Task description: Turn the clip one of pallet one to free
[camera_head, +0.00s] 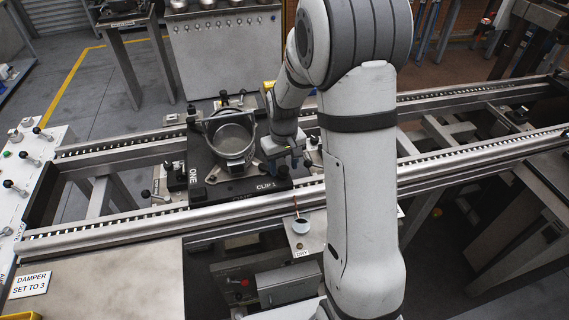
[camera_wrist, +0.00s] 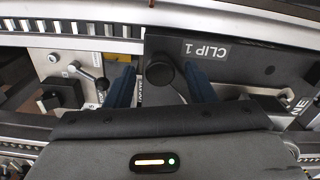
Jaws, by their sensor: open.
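Pallet one (camera_head: 215,190) is a black plate marked ONE and CLIP 1, resting on the conveyor rails. A round metal compressor housing (camera_head: 233,139) stands on it. Clip one shows in the wrist view as a round black knob (camera_wrist: 159,70) beside the CLIP 1 label (camera_wrist: 206,49). My gripper (camera_wrist: 160,72) is open, with one blue finger on each side of the knob. I cannot tell whether either finger touches it. In the head view my gripper (camera_head: 285,162) is low over the pallet's right edge. The clip's far part is hidden by my gripper.
A lever on a small metal plate (camera_wrist: 90,76) lies left of the fingers in the wrist view. The front rail (camera_head: 110,226) runs close by. The conveyor right of my arm is clear.

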